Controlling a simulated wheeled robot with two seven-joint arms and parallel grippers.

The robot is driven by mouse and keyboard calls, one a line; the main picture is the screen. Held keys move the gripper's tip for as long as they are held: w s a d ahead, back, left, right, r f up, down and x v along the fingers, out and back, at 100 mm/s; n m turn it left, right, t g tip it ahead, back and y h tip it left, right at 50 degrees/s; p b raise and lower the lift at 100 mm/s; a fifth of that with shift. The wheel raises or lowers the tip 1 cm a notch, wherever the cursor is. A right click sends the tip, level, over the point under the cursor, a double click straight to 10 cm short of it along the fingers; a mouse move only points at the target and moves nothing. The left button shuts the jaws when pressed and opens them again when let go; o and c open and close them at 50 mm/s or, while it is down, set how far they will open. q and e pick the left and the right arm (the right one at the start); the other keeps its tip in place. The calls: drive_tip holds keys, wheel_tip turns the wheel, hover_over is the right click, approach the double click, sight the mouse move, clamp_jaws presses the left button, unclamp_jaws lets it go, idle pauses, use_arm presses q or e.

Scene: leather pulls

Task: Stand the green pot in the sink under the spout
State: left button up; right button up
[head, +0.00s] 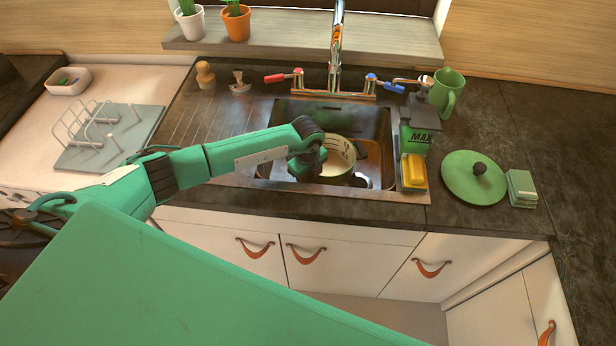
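The pot (339,154) is in the sink (285,108), its pale inside with dark marks facing up. Its outer wall is mostly hidden, so I cannot tell its colour well. It is below and slightly in front of the chrome spout (336,60). My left gripper (308,170) reaches down into the sink at the pot's left side, close to or touching the rim. Its fingertips are hidden, so I cannot tell whether it grips the pot. My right gripper is out of view.
Red (283,76) and blue (384,84) tap handles flank the spout. A caddy marked MAX (418,138) with a yellow sponge (414,172) stands at the sink's right edge. A green lid (462,185), mug (443,95) and dish rack (105,140) sit on the counter.

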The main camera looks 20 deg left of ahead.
use_arm(q)
drive_tip(key=shift+r, duration=0.25)
wheel_tip(320, 180, up, 10)
drive_tip(key=b, duration=0.2)
drive_tip(key=shift+r+b, duration=0.25)
drive_tip(key=shift+b, duration=0.15)
drive_tip(key=shift+s+r, duration=0.1)
drive_tip(key=shift+r, duration=0.55)
